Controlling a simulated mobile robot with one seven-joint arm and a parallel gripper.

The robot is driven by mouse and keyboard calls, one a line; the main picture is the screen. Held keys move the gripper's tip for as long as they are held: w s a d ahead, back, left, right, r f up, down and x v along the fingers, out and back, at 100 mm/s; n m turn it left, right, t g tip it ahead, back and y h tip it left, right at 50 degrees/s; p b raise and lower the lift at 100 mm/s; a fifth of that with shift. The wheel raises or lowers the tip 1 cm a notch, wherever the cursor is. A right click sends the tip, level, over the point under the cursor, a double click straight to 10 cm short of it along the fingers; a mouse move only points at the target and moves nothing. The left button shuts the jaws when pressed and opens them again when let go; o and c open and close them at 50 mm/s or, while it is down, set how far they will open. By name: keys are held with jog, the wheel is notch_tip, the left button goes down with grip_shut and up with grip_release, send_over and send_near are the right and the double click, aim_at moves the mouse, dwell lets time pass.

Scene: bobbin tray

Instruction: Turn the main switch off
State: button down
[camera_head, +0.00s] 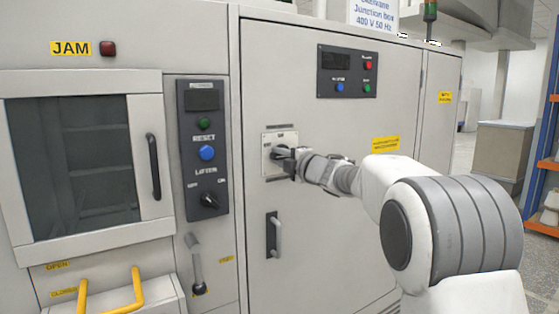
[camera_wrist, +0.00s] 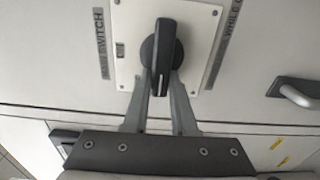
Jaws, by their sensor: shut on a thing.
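The main switch is a dark rotary handle (camera_wrist: 166,45) on a pale square plate (camera_head: 270,165) on the front of the grey cabinet. The wrist view shows the plate (camera_wrist: 206,30) with a label strip reading "SWITCH" in part along its left side. In that view the handle stands near vertical, parallel to the strip. My gripper (camera_head: 295,164) reaches the switch from the right in the head view. In the wrist view its two fingers (camera_wrist: 162,80) are shut on the lower end of the handle, one on each side. The fingers hide part of the plate in the head view.
A lifter panel (camera_head: 203,150) with its own black knob (camera_head: 208,200) is left of the switch. A door handle (camera_head: 272,235) sits below it, and a button panel (camera_head: 346,73) above right. Yellow handles (camera_head: 136,290) stick out at lower left.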

dwell(0.4)
jog(key=c, duration=0.7)
grip_release()
jog(key=v, duration=1.7)
jog(key=shift+s+d, duration=0.2)
